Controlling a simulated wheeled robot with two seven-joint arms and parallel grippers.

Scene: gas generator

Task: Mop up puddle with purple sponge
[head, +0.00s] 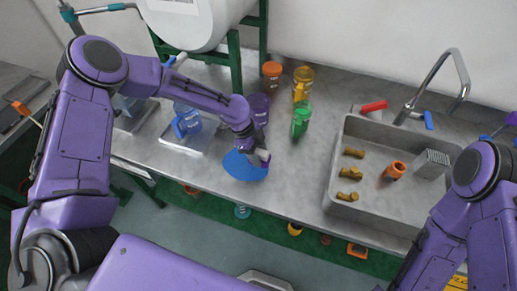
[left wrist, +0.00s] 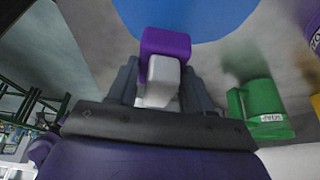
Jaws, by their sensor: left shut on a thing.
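The puddle (head: 241,167) is a flat blue patch on the grey counter near its front edge. It also shows in the left wrist view (left wrist: 190,14) at the top. My left gripper (head: 259,153) is over the puddle's right side. In the left wrist view its fingers (left wrist: 163,85) are shut on the pale grip of the purple sponge (left wrist: 165,42). The sponge's purple end overlaps the puddle's edge in that view; I cannot tell whether it touches the counter. In the head view the sponge is mostly hidden by the gripper. My right arm enters at the right; its gripper is out of view.
A green container (head: 301,120), a yellow one (head: 303,83), an orange one (head: 271,74) and a purple one (head: 258,107) stand behind the puddle. A blue jug (head: 186,120) stands left. The sink (head: 340,190) is right, with clear counter between.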

